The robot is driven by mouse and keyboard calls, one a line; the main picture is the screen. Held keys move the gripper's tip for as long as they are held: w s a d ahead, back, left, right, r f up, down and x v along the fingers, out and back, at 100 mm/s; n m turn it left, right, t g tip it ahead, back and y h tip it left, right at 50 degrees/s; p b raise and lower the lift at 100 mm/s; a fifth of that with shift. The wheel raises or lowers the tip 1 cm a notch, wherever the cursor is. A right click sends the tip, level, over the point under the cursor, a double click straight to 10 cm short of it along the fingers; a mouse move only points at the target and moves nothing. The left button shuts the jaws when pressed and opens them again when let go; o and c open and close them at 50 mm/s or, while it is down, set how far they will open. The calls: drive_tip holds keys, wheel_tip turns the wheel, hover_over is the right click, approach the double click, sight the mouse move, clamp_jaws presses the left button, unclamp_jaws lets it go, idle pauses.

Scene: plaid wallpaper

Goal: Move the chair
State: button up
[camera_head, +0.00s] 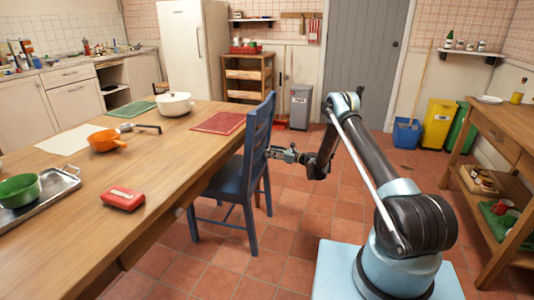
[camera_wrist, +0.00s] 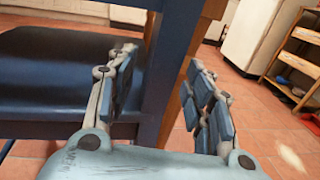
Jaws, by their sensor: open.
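A blue wooden chair (camera_head: 257,140) stands upright on the tiled floor at the right side of the long table, its seat partly under the tabletop. My gripper (camera_head: 276,153) is at the chair's backrest side in the head view. In the wrist view my gripper (camera_wrist: 155,95) is open, with a blue chair post (camera_wrist: 160,75) between its two fingers. A gap shows between the post and the right finger. Contact with the left finger cannot be told. The dark blue seat (camera_wrist: 50,75) shows at the left of the wrist view.
The wooden table (camera_head: 165,150) fills the left, with a red box (camera_head: 123,198), an orange pan (camera_head: 103,141) and a white pot (camera_head: 174,104). A shelved side table (camera_head: 500,125) stands at the right. Open tiled floor (camera_head: 290,215) lies right of the chair. Bins (camera_head: 438,122) line the back wall.

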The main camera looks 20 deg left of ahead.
drive_tip(key=s+d, duration=0.1)
drive_tip(key=d, duration=0.5)
drive_tip(key=shift+s+d, duration=0.2)
drive_tip(key=shift+d, duration=0.2)
drive_tip(key=s+d+r+n+h, duration=0.1)
drive_tip(key=d+r+n+h, duration=0.2)
drive_tip(key=r, duration=0.6)
drive_tip(key=s+d+r+n+h, duration=0.1)
drive_tip(key=d+r+n, duration=0.3)
drive_tip(key=r, duration=0.6)
drive_tip(key=s+d+r+n+h, duration=0.4)
drive_tip(key=s+d+r, duration=0.8)
drive_tip(key=s+d, duration=0.15)
drive_tip(key=s+d+r+n+h, duration=0.1)
drive_tip(key=s+d+n+h, duration=0.1)
drive_tip(key=s+d, duration=0.6)
drive_tip(key=s+d+r+n+h, duration=0.1)
drive_tip(key=s+d+n+h, duration=0.2)
drive_tip(key=s, duration=0.9)
drive_tip(key=s+d+f+n+h, duration=0.2)
drive_tip(key=s+d+f, duration=0.2)
drive_tip(key=s+d, duration=0.3)
drive_tip(key=s+d+f+n+g+h, duration=0.1)
drive_tip(key=s+d+f, duration=0.4)
drive_tip(key=s, duration=0.9)
drive_tip(key=d+n+h, duration=0.1)
drive_tip(key=d, duration=0.1)
drive_tip(key=shift+s+d+f+n+h, duration=0.15)
drive_tip(key=shift+s+d+n+h, duration=0.15)
drive_tip(key=shift+s+d+n, duration=0.1)
